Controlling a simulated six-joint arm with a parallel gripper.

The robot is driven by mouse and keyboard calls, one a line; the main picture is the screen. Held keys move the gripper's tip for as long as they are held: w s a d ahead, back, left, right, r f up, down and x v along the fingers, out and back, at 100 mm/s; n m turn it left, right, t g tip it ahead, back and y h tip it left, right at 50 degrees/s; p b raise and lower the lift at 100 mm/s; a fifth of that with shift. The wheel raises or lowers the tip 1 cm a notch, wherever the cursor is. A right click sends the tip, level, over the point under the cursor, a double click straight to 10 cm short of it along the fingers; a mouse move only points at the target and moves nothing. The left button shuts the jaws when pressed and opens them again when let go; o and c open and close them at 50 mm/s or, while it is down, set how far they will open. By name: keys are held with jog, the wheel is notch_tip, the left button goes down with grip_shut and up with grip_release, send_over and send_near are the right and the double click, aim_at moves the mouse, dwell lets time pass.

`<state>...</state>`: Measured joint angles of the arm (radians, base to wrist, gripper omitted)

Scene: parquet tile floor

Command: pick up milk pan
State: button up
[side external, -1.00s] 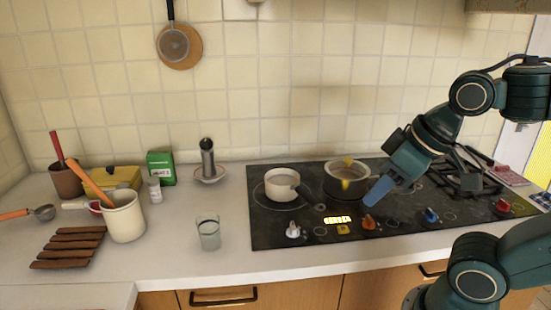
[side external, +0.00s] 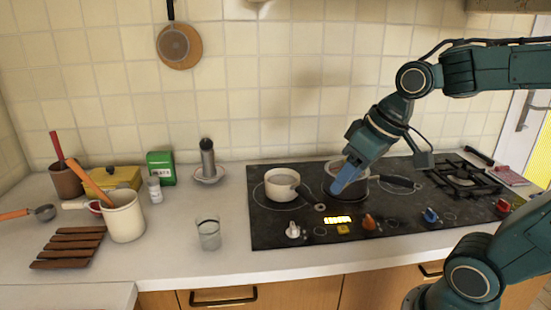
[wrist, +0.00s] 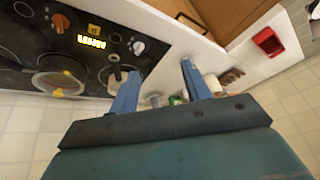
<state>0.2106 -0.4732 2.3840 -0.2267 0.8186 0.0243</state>
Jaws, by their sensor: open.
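The milk pan appears to be the small white pan (side external: 281,188) on the left of the black cooktop in the side view. Its dark handle points toward the front right. In the wrist view the white pan (wrist: 118,82) is beside the left finger, which partly covers it. My gripper (side external: 343,182) is open and empty, just right of the pan and in front of the grey pot. In the wrist view my gripper (wrist: 161,70) shows its two blue fingers apart with nothing between them.
A glass (side external: 208,234), a utensil crock (side external: 123,218) and a wooden trivet (side external: 68,246) are to the left. Counter between glass and cooktop is clear.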

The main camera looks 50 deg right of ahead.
aim_at(295, 194)
jog(key=w+d+f+m+y, duration=0.25)
jog(key=w+d+f, duration=0.35)
jog(key=w+d, duration=0.4)
jog(key=w+d+f+m+t+y, duration=0.1)
jog(key=d+f+m+t+y, duration=0.1)
jog(key=d+f, duration=0.2)
jog(key=w+d+f+m+t+y, duration=0.1)
jog(key=d+f, duration=0.3)
jog(key=d, duration=0.6)
jog(key=shift+w+f+m+t+y, duration=0.2)
jog(key=shift+w+m+t+y, duration=0.2)
jog(key=shift+m+t+y, duration=0.3)
jog(key=shift+a, duration=0.1)
jog(key=shift+n, duration=0.25)
jog(key=shift+x, duration=4.3)
jog(key=shift+a+f, duration=0.1)
jog(key=shift+x, duration=2.5)
